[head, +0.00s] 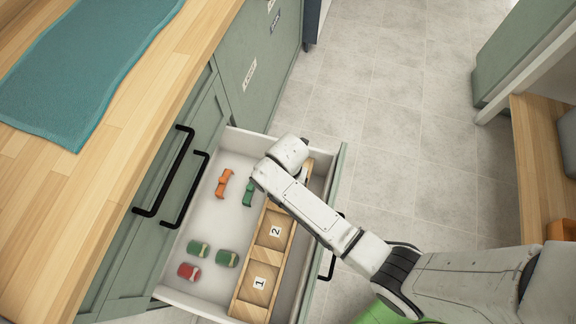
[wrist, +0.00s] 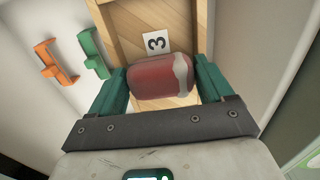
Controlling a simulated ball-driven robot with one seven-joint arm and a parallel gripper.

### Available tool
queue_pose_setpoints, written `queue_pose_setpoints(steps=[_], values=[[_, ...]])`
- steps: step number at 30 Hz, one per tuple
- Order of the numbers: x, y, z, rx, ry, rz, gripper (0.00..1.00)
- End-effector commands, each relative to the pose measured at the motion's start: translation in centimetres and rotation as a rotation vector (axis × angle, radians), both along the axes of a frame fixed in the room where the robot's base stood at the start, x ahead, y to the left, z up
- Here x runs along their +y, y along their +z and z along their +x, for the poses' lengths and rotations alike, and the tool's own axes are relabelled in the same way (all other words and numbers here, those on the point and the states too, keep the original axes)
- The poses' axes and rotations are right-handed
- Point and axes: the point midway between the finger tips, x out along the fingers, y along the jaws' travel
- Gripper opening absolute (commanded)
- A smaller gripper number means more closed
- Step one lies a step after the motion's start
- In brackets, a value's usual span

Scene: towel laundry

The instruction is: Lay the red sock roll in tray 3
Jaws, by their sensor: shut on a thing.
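In the wrist view, my gripper (wrist: 161,70) has its two green fingers closed on a red sock roll (wrist: 160,77) with a pale band near its right end. The held roll is over tray 3 (wrist: 118,22), a wooden compartment marked "3". Its lower side hides part of the tray floor, and I cannot tell whether it touches the floor. In the head view, my arm hides tray 3, the held roll and the fingers.
In the open drawer (head: 172,296) lie a second red roll (head: 188,271), two green rolls (head: 227,258), an orange piece (head: 223,184) and a green piece (head: 248,193). Tray 2 (head: 271,241) and tray 1 (head: 256,292) look empty. A wooden counter (head: 118,130) adjoins the drawer.

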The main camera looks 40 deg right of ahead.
Motion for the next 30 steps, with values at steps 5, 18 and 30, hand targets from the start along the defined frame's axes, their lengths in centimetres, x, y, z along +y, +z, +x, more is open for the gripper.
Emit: queue_pose_setpoints(steps=[5, 18, 30], values=[[0.0, -0.5, 0.0, 0.000, 0.000, 0.000, 0.51], [-0.1, -1.6, -0.3, 0.004, -0.001, 0.001, 0.85], [-0.2, -1.9, -0.4, 0.006, -0.004, 0.002, 1.00]])
